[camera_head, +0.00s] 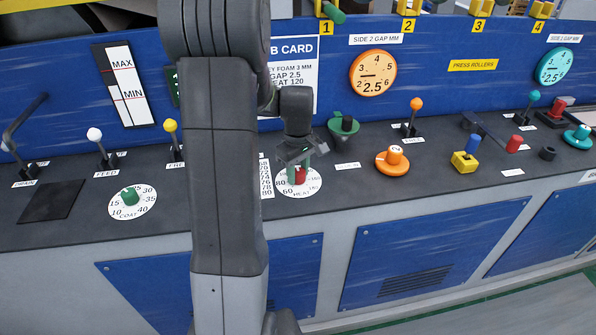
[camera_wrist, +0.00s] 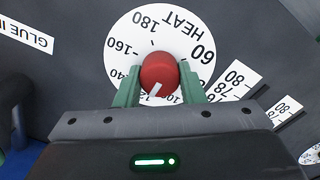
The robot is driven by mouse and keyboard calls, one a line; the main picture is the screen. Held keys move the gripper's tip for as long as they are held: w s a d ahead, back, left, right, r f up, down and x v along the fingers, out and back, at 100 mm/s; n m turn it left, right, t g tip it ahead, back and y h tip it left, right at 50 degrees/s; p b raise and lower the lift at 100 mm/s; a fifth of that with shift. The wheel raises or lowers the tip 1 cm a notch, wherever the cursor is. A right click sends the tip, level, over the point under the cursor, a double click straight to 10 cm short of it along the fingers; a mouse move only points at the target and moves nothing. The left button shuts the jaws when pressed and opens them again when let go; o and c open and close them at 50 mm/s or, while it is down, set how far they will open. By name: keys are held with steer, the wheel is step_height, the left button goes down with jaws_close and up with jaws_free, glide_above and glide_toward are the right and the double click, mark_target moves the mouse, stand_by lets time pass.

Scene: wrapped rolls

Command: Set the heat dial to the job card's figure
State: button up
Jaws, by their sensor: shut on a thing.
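The heat dial is a white disc (camera_head: 312,187) with a red knob (camera_head: 300,176) on the dark console. In the wrist view the red knob (camera_wrist: 159,71) sits at the middle of the disc (camera_wrist: 125,30), which reads HEAT. My gripper (camera_head: 298,172) is over the dial, its green fingers shut on opposite sides of the knob, as the wrist view also shows (camera_wrist: 158,82). The knob's white pointer mark aims down in the wrist view, at a figure starting "12", partly hidden by my gripper. The job card (camera_head: 293,72) is partly behind my arm; "EAT 120" and "GAP 2.5" show.
The green coat dial (camera_head: 130,197) is to the left. An orange knob (camera_head: 393,160) and a green knob (camera_head: 345,125) stand to the right. Levers with white (camera_head: 94,134), yellow (camera_head: 170,126) and orange (camera_head: 416,104) tops rise from the console. The blue panel stands behind.

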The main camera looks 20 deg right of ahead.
mark_target(298, 171)
steer(key=shift+w+r, duration=0.1)
steer(key=o, duration=1)
step_height(298, 171, up, 14)
steer(key=shift+f, duration=0.1)
stand_by(0.4)
step_height(298, 171, down, 14)
stand_by(0.5)
